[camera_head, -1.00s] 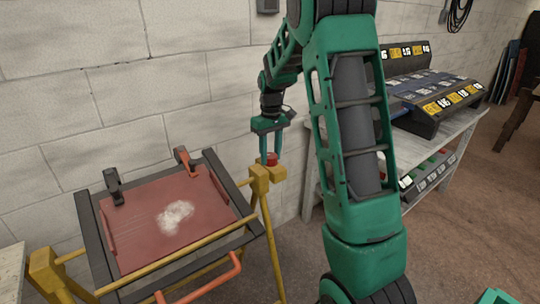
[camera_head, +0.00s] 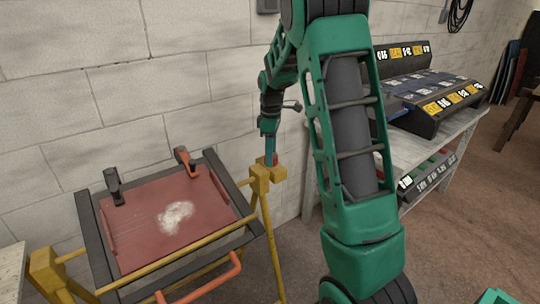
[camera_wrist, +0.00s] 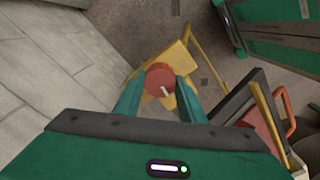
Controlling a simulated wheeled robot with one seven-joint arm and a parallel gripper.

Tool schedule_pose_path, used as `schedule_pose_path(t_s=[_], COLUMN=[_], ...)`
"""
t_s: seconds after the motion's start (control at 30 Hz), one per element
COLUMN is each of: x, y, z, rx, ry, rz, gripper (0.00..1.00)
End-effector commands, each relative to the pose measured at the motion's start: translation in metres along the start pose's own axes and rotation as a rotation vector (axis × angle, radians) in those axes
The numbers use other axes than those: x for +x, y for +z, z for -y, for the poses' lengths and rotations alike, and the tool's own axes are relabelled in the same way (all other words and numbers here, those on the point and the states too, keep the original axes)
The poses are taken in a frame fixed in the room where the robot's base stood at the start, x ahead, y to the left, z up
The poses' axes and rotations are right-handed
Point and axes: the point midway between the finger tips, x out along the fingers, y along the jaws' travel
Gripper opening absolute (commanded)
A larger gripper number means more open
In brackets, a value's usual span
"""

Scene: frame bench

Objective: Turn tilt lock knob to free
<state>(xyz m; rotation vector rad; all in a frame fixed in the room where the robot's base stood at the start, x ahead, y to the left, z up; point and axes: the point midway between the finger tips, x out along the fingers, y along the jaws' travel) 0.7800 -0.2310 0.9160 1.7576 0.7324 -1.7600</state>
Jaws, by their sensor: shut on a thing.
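The tilt lock knob is a small red round knob with a white pointer line, on top of the yellow frame's right post. In the wrist view the knob (camera_wrist: 160,78) sits between my fingertips, its white line pointing down and slightly right. In the head view the knob (camera_head: 272,160) is mostly covered by my fingers. My gripper (camera_head: 269,150) comes down from above and is shut on the knob; it also shows in the wrist view (camera_wrist: 158,92). The yellow stand (camera_head: 259,184) carries a dark frame (camera_head: 84,225) with a red panel (camera_head: 140,212), tilted.
An orange clamp (camera_head: 185,160) and a black clamp (camera_head: 113,185) stand on the frame's far edge. An orange handle (camera_head: 205,281) is at its front. A white wall is close behind. A bench (camera_head: 408,150) with label-fronted bins stands at right.

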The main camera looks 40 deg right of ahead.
Motion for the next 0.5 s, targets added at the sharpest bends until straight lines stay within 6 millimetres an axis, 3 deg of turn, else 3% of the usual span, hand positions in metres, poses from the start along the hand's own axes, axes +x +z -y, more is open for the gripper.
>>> schedule_pose_path(t_s=[0.5], x=[-0.0024], y=[-0.0010], z=[-0.0041], rx=[-0.048], ry=[0.012], rz=[-0.005], gripper=[0.14])
